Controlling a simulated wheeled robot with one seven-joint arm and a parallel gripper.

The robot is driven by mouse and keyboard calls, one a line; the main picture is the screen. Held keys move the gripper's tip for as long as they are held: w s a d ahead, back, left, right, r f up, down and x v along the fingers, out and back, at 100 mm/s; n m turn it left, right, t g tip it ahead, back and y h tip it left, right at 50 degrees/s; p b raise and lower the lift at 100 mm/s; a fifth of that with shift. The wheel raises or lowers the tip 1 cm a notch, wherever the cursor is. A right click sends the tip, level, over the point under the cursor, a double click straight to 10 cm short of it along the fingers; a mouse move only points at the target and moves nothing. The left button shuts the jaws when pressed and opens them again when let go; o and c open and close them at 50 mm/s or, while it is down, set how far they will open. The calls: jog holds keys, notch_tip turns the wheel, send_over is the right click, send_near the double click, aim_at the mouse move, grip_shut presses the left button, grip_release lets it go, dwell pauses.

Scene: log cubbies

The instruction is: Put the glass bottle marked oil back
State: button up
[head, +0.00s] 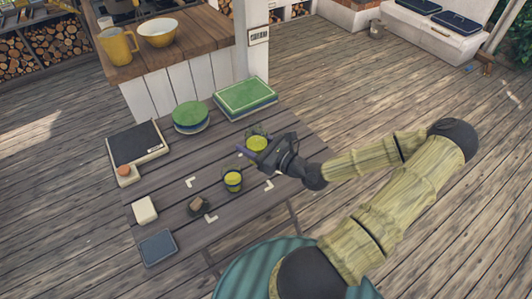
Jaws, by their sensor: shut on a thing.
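My gripper (262,154) is over the far right part of the low plank table, shut on a clear glass container with yellow-green contents (257,143). The gripper hides part of this container, and I cannot read any marking on it. A second small glass container with yellow-green contents (233,180) stands upright on the table, nearer and a little to the left, inside pale corner marks (268,184). I cannot read a label on this one either, so I cannot tell which is marked oil.
The table (165,195) also holds a dark flat device (138,143), a round green-topped stack (190,115), a green tray (245,97), a small brown block (198,204), a cream block (145,210) and a dark slab (158,248). A counter (175,50) stands behind.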

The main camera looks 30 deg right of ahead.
jog(key=w+d+f+m+h, duration=0.1)
jog(key=w+d+m+h, duration=0.2)
jog(key=d+h, duration=0.3)
jog(key=w+d+f+m+h+b, duration=0.1)
jog(key=d+m+h, duration=0.4)
jog(key=d, duration=0.6)
jog(key=w+d+f+m+g+h, duration=0.1)
jog(key=w+d+f+m+h, duration=0.2)
jog(key=w+d+h, duration=0.3)
jog(key=d+m, duration=0.1)
jog(key=d, duration=0.1)
jog(key=shift+d+h+b, duration=0.35)
jog(key=shift+h, duration=0.05)
notch_tip(320, 180, down, 6)
jog(key=shift+w+a+f, duration=0.1)
jog(key=shift+a+f, duration=0.05)
